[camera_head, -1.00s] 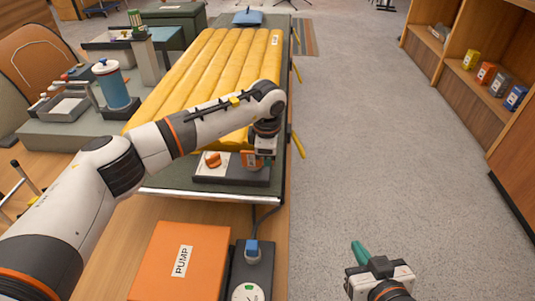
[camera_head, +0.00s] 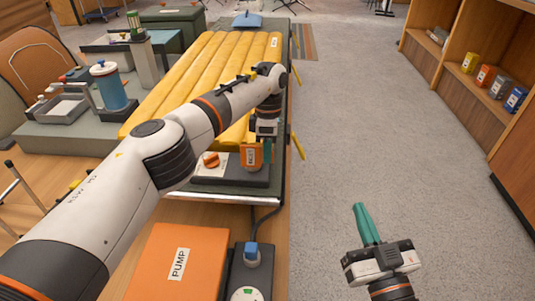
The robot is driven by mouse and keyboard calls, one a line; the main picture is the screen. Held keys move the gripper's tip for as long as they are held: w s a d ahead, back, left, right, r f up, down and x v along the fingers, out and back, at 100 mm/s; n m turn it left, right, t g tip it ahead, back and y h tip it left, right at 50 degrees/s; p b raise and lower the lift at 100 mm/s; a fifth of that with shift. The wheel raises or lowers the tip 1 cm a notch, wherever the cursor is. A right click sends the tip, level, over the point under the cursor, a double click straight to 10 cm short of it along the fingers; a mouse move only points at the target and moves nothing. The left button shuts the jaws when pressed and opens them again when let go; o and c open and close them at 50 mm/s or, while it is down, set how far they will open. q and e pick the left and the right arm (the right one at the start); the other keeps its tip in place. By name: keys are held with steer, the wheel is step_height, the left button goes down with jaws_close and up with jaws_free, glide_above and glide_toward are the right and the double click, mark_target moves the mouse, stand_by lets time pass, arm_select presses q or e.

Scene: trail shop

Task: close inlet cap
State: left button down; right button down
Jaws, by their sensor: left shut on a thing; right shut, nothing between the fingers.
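The inlet cap (camera_head: 250,157) is an orange flap with a white label reading INLET. It stands at the front end of the yellow air mattress (camera_head: 190,85), above a dark block (camera_head: 232,180). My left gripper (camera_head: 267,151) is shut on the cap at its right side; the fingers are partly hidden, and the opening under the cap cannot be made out. Just left of the cap, an orange knob (camera_head: 211,159) sits on a white plate. My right gripper (camera_head: 366,222) is shut and empty, with its teal fingers pointing up over the floor at the right.
An orange box labelled PUMP (camera_head: 180,264) and a dark unit with a blue plug (camera_head: 252,251) stand on the wooden table in front. A blue canister (camera_head: 112,88) stands on the left. Shelves (camera_head: 470,95) line the right; the carpet between is clear.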

steer(key=shift+r+t, duration=0.3)
arm_select(q)
steer(key=c, duration=1.5)
jaws_free()
